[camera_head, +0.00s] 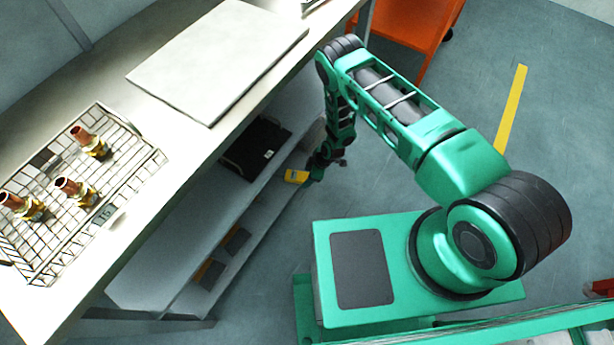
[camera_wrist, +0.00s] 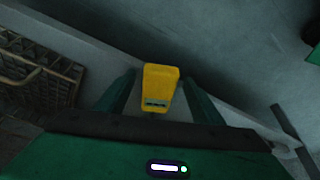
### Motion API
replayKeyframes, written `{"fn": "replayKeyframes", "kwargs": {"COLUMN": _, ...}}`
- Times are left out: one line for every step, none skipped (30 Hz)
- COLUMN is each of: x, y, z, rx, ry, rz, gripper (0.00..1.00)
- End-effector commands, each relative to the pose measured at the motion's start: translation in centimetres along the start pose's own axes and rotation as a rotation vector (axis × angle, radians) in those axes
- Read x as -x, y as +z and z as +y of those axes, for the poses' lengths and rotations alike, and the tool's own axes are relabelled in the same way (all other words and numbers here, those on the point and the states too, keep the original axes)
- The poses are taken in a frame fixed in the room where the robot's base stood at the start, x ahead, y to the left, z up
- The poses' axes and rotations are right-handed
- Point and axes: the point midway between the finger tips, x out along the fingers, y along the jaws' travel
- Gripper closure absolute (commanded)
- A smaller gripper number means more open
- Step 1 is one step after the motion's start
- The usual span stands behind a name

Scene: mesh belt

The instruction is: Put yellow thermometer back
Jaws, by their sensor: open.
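The yellow thermometer (camera_head: 297,176) shows in the head view as a small yellow block at the edge of a lower shelf, beside my gripper (camera_head: 318,172). In the wrist view the yellow thermometer (camera_wrist: 160,86) has a small dark display near its lower end. It lies between the two fingers of my gripper (camera_wrist: 160,88), which are spread apart with a gap on each side of it. Whether it rests fully on the shelf surface is hard to tell.
A wire basket (camera_head: 133,131) with several brass fittings stands on the bench top, next to a pale flat board (camera_head: 215,55). A black tray (camera_head: 255,148) sits on the shelf (camera_head: 178,255) below. An orange cart (camera_head: 415,30) stands behind.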

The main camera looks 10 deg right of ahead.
Motion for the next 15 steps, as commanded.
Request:
{"fn": "replayKeyframes", "kwargs": {"x": 0.0, "y": 0.0, "z": 0.0, "rx": 0.0, "ry": 0.0, "rz": 0.0, "gripper": 0.39}}
{"fn": "replayKeyframes", "kwargs": {"x": 0.1, "y": 0.0, "z": 0.0, "rx": 0.0, "ry": 0.0, "rz": 0.0, "gripper": 0.39}}
{"fn": "replayKeyframes", "kwargs": {"x": 0.2, "y": -0.1, "z": 0.0, "rx": 0.0, "ry": 0.0, "rz": 0.0, "gripper": 0.39}}
{"fn": "replayKeyframes", "kwargs": {"x": 0.4, "y": -0.1, "z": 0.0, "rx": 0.0, "ry": 0.0, "rz": 0.0, "gripper": 0.39}}
{"fn": "replayKeyframes", "kwargs": {"x": 0.6, "y": -0.1, "z": 0.1, "rx": 0.0, "ry": 0.001, "rz": 0.001, "gripper": 0.39}}
{"fn": "replayKeyframes", "kwargs": {"x": 1.0, "y": -0.2, "z": 0.1, "rx": 0.0, "ry": 0.001, "rz": 0.001, "gripper": 0.39}}
{"fn": "replayKeyframes", "kwargs": {"x": 1.4, "y": -0.2, "z": 0.1, "rx": 0.001, "ry": 0.001, "rz": 0.001, "gripper": 0.39}}
{"fn": "replayKeyframes", "kwargs": {"x": 1.8, "y": -0.2, "z": 0.1, "rx": 0.0, "ry": 0.0, "rz": 0.001, "gripper": 0.39}}
{"fn": "replayKeyframes", "kwargs": {"x": 2.4, "y": -0.2, "z": 0.1, "rx": 0.0, "ry": 0.001, "rz": 0.001, "gripper": 0.39}}
{"fn": "replayKeyframes", "kwargs": {"x": 3.0, "y": -0.2, "z": 0.1, "rx": -0.001, "ry": 0.001, "rz": 0.001, "gripper": 0.39}}
{"fn": "replayKeyframes", "kwargs": {"x": 3.5, "y": -0.2, "z": 0.0, "rx": -0.001, "ry": 0.0, "rz": 0.0, "gripper": 0.39}}
{"fn": "replayKeyframes", "kwargs": {"x": 4.4, "y": -0.2, "z": 0.1, "rx": 0.0, "ry": 0.001, "rz": 0.0, "gripper": 0.39}}
{"fn": "replayKeyframes", "kwargs": {"x": 5.0, "y": -0.2, "z": 0.1, "rx": 0.0, "ry": 0.001, "rz": 0.0, "gripper": 0.39}}
{"fn": "replayKeyframes", "kwargs": {"x": 5.6, "y": -0.2, "z": 0.1, "rx": 0.0, "ry": 0.001, "rz": 0.0, "gripper": 0.39}}
{"fn": "replayKeyframes", "kwargs": {"x": 6.4, "y": -0.2, "z": 0.1, "rx": 0.0, "ry": 0.001, "rz": 0.0, "gripper": 0.39}}
